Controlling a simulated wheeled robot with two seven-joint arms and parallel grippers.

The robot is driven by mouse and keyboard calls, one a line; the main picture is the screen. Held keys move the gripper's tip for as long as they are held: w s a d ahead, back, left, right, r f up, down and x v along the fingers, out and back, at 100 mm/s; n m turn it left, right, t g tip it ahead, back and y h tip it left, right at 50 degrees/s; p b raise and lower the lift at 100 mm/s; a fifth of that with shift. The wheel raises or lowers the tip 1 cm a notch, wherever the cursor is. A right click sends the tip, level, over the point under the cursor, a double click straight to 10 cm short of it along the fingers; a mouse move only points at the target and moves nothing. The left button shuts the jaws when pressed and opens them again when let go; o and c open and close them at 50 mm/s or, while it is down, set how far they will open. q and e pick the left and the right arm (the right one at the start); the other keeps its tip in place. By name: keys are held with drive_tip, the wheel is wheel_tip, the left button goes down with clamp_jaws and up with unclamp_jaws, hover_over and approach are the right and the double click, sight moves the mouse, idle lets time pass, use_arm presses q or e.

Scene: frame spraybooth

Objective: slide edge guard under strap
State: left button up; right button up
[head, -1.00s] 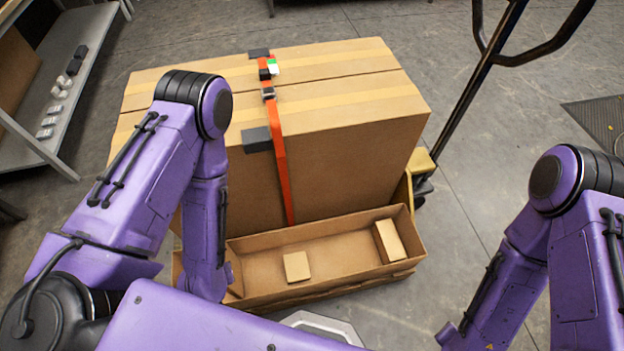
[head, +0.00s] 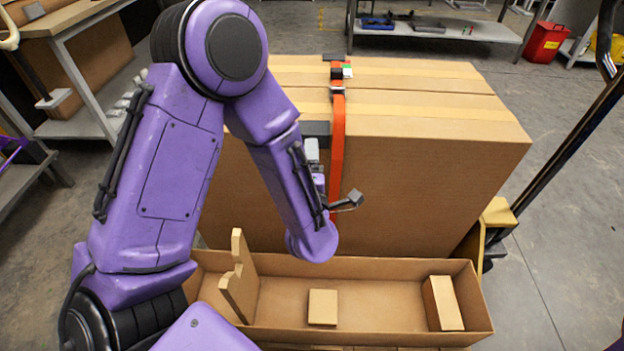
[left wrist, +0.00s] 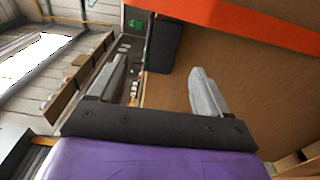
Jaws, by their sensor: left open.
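The orange strap (head: 337,150) runs over the top of the large carton (head: 420,165) and down its near face. It crosses the upper right of the left wrist view (left wrist: 260,14). A dark grey edge guard (head: 316,129) sits on the carton's near top edge, just left of the strap, partly hidden by my arm. It also shows in the left wrist view (left wrist: 164,48), ahead of and between the fingertips. My left gripper (head: 315,162) is open and empty, close to the carton's near face below the guard. Its fingers (left wrist: 158,66) look apart from the guard. My right gripper is out of view.
An open cardboard tray (head: 385,285) with a small block (head: 322,307), a larger block (head: 443,303) and a notched upright piece (head: 240,280) lies before the carton. A dark handle (head: 570,140) stands at the right. A shelf (head: 440,38) stands behind.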

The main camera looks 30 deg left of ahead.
sight(337, 140)
use_arm(q)
drive_tip(key=x, duration=0.5)
drive_tip(key=c, duration=1.1)
drive_tip(key=shift+o, duration=0.9)
drive_tip(key=shift+w+d+b, duration=0.1)
drive_tip(key=shift+w+d, duration=0.4)
drive_tip(key=shift+d, duration=0.35)
drive_tip(key=shift+w+d+b, duration=0.15)
drive_tip(key=shift+w+d, duration=0.4)
drive_tip(key=shift+d, duration=0.3)
drive_tip(key=shift+w+d+b, duration=0.1)
drive_tip(key=shift+w+d, duration=0.4)
drive_tip(key=shift+d, duration=0.4)
drive_tip(key=o, duration=0.9)
